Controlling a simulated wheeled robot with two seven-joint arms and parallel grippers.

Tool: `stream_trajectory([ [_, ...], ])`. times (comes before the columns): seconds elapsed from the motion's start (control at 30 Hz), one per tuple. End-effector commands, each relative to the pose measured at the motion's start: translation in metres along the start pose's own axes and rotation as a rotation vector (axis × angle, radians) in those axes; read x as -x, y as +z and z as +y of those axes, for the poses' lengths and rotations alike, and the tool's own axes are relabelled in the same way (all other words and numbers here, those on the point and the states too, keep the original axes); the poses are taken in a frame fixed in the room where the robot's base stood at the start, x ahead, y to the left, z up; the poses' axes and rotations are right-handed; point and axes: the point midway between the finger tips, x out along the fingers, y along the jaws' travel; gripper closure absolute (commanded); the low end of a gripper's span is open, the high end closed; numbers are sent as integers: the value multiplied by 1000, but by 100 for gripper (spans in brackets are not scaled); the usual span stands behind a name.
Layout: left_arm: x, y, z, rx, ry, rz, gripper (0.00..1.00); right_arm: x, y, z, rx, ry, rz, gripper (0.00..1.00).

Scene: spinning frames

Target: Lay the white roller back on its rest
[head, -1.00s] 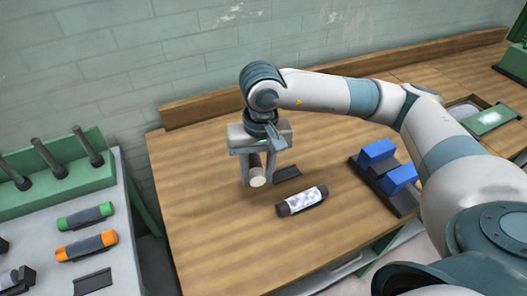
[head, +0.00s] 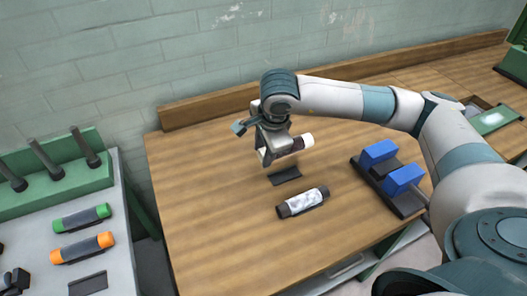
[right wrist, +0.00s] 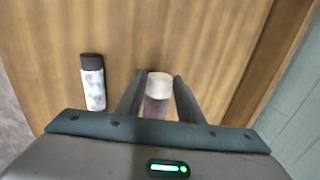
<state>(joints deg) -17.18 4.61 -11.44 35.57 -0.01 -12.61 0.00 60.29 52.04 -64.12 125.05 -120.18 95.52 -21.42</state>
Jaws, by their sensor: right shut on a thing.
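The white roller (head: 288,147), a dark brown cylinder with white ends, is in my right gripper (head: 275,148) above the wooden table. It lies crosswise in the head view, its right white end slightly higher. The jaws are shut on it, and they hide part of its left side. In the right wrist view the roller (right wrist: 159,100) sits between the two fingers, white end outward. A small dark empty rest (head: 285,178) lies on the table just below the held roller, apart from it. Another empty dark rest (head: 88,284) lies on the left bench. My left gripper is not in view.
A patchy white, dark-ended roller (head: 303,202) lies in front of the table's rest. Blue blocks (head: 378,153) on a dark base stand to the right. Green-ended (head: 82,218) and orange-ended (head: 83,248) rollers lie on the left bench (head: 125,255). The table's left part is clear.

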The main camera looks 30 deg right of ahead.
Motion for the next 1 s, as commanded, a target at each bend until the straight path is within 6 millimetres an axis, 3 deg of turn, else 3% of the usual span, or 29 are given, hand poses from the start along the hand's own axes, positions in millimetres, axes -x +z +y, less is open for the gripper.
stream_trajectory([
  [0.47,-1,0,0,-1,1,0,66,-3,0,1,3,0,-1,92],
  [1.0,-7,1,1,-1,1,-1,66,-32,0,10,4,2,0,92],
])
